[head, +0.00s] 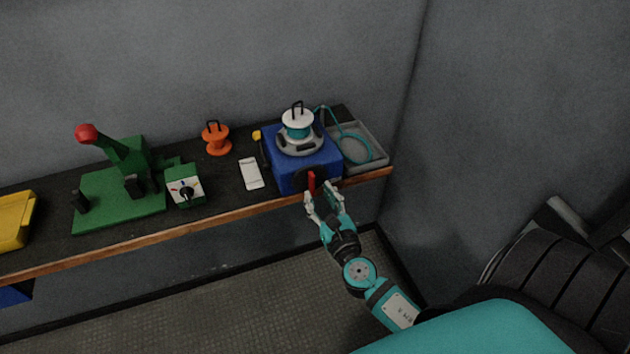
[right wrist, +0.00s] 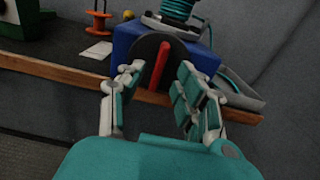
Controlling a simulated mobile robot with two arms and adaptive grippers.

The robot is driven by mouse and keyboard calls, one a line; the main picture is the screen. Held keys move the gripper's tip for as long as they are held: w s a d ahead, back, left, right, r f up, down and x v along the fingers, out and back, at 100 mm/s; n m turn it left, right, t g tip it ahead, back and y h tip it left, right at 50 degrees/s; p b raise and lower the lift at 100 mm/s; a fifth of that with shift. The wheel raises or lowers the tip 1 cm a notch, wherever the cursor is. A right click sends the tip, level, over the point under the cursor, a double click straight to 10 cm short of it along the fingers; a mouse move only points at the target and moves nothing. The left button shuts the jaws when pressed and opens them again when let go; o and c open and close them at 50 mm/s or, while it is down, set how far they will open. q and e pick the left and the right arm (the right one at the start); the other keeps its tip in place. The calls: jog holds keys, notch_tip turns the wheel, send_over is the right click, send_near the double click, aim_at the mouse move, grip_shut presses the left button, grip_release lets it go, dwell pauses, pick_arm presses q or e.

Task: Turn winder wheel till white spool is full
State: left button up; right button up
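The blue winder (head: 303,163) stands on the bench's right part. The white spool (head: 297,118) sits on top of it with teal cord wound around its middle. On the winder's front is a black wheel with a red handle bar (head: 312,182); the red bar (right wrist: 160,64) stands nearly upright in the right wrist view. My right gripper (head: 324,193) is open in front of the wheel. In the right wrist view its fingers (right wrist: 158,80) lie left and right of the red bar; I cannot tell whether they touch it. My left gripper is not in view.
A grey tray (head: 378,153) with teal cord stands right of the winder. A white card (head: 251,173), an orange spool (head: 217,138), a green machine (head: 122,190) with a red knob and a yellow bin (head: 14,220) lie leftward. The bench's wooden front edge (head: 150,240) runs below.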

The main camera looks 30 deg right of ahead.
aim_at(314, 185)
jog(key=shift+x, duration=1.7)
grip_shut()
